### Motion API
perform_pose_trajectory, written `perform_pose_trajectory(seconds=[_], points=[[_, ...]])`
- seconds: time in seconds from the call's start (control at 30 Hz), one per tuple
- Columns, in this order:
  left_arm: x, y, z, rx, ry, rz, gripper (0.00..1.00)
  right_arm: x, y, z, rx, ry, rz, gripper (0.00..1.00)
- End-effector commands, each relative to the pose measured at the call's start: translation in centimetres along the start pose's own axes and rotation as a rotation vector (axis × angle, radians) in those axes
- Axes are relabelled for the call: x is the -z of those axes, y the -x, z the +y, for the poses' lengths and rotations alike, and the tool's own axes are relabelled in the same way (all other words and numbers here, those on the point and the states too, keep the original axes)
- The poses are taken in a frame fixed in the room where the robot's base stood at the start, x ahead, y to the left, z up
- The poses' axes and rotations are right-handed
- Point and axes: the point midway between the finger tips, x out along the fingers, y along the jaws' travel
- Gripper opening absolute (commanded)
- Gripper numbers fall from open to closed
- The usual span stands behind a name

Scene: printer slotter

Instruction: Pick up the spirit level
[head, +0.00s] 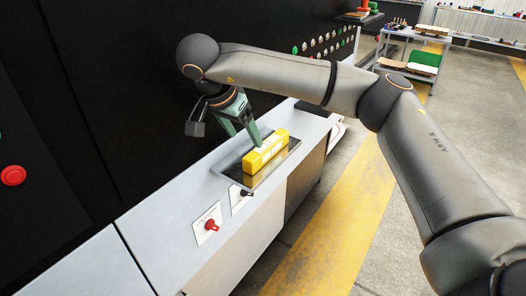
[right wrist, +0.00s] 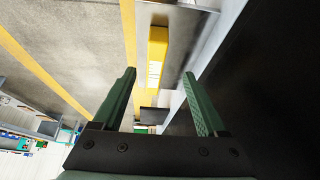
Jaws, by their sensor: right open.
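The spirit level is a yellow bar (head: 266,150) with a pale label on its side. It lies on a dark metal plate (head: 238,171) set in the grey counter. In the head view my right gripper (head: 245,139) has green fingers pointing down beside and above the level's far-left part; I cannot tell whether a finger touches it. In the right wrist view the two green fingers (right wrist: 160,75) are spread apart, and the level (right wrist: 157,57) shows beyond them, between their tips, with nothing gripped. My left gripper is not in view.
The grey counter (head: 150,222) runs along a black machine panel (head: 100,100). A red knob (head: 212,225) and a dark knob (head: 245,192) stand at its front. A red button (head: 13,175) is at the left. Shelves with goods (head: 412,55) stand farther back.

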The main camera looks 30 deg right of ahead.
Motion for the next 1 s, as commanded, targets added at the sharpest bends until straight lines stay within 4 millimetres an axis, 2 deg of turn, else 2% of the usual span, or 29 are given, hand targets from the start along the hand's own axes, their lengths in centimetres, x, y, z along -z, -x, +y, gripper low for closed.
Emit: perform_pose_trajectory(seconds=[0.03, 0.17, 0.5, 0.77, 1.0], points=[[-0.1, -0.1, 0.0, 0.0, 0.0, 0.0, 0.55, 1.5, 0.6, 0.4, -0.01, -0.014, 0.045, 0.75], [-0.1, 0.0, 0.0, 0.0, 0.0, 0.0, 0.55, 3.3, 0.9, 1.0, -0.03, -0.025, 0.098, 0.75], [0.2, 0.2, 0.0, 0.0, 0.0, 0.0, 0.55, 3.9, -4.6, 1.2, -0.032, -0.026, 0.098, 0.75], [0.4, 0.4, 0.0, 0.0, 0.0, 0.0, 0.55, 4.1, -6.7, 1.1, -0.031, -0.026, 0.098, 0.75], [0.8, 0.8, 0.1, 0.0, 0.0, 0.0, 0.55, 4.4, -10.2, 0.9, -0.031, -0.026, 0.097, 0.75]])
